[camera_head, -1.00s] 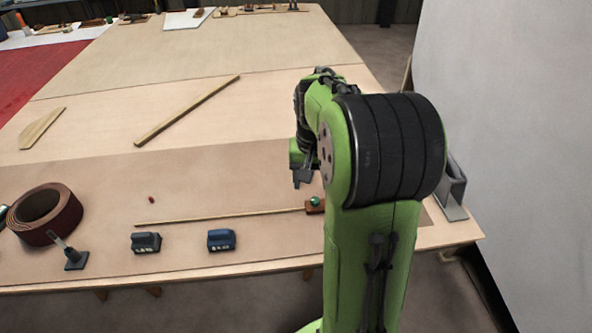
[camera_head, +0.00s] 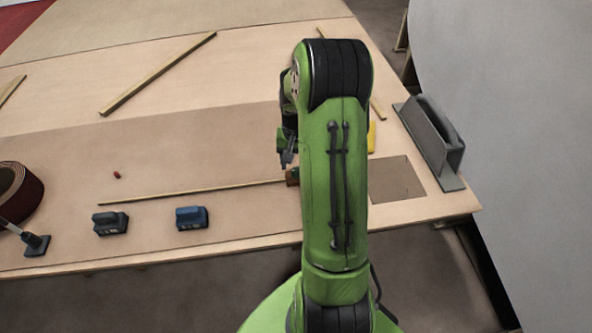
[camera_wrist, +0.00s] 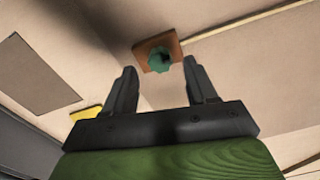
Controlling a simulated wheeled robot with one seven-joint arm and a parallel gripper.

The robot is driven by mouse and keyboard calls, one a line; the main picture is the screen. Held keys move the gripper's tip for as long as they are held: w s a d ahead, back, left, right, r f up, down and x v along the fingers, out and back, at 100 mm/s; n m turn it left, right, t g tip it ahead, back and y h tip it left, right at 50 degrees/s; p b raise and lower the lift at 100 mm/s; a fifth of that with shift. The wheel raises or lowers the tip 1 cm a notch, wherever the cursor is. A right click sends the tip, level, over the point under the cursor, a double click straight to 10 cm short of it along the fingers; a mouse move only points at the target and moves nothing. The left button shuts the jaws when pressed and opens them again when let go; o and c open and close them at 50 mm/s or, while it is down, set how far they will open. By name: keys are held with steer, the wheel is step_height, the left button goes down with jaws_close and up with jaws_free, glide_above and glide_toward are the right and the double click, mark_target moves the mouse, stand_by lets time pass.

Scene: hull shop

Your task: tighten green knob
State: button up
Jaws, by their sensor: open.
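The green knob (camera_wrist: 159,59) sits on a small reddish-brown block (camera_wrist: 175,47) on the table. In the wrist view it lies just beyond my fingertips, roughly between them. My gripper (camera_wrist: 161,80) is open and empty, apart from the knob. In the head view my gripper (camera_head: 287,158) hangs left of my arm, and the block (camera_head: 292,177) shows partly, mostly hidden behind my arm. A thin wooden strip (camera_head: 190,193) runs left from the block.
A blue block-shaped tool (camera_head: 191,217) and a dark one (camera_head: 110,223) stand near the front edge. A brown roll (camera_head: 20,190) is at far left. A grey tool (camera_head: 430,143) stands at right beside a large pale panel (camera_head: 510,120). A yellow item (camera_head: 371,136) is partly behind my arm.

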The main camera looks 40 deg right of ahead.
mark_target(296, 173)
step_height(296, 173, down, 3)
steer(key=shift+r, duration=0.1)
steer(key=c, duration=1.1)
steer(key=shift+o, duration=0.2)
